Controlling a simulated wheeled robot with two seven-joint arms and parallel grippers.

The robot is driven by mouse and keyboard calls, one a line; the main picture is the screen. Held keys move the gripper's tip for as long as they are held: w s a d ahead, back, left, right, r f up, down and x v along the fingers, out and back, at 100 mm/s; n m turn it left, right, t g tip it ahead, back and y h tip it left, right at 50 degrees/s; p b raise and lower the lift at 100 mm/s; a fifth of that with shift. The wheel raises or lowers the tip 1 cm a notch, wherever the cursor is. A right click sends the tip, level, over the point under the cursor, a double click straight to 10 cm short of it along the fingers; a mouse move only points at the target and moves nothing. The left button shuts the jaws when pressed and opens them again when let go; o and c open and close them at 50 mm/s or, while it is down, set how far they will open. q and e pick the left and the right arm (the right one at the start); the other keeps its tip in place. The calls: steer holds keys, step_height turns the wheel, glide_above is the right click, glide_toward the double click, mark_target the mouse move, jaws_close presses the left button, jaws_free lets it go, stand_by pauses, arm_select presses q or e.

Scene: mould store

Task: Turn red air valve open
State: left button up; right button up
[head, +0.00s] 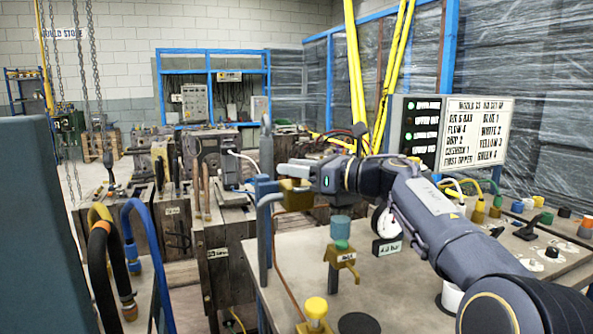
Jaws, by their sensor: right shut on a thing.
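My right gripper (298,172) reaches in from the right, over the bench's far left corner. It is shut on the top of a brass-coloured valve (296,198) that stands beside a grey bent pipe. The fingers cover the valve's handle, so I cannot see its colour or how far it is turned. No red handle shows clearly in this view. My left gripper is not in view.
A lettered board (476,130) stands behind. Hoses (103,250) hang at left.

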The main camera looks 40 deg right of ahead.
steer(key=shift+n+g+y, duration=0.3)
steer(key=shift+n+y, duration=0.1)
steer(key=shift+y, duration=0.1)
steer(key=o, duration=0.9)
steer(key=shift+o, duration=0.2)
steer(key=v, duration=0.7)
steer(key=shift+s+d, duration=0.2)
steer(key=shift+s, duration=0.1)
steer(key=shift+f, duration=0.1)
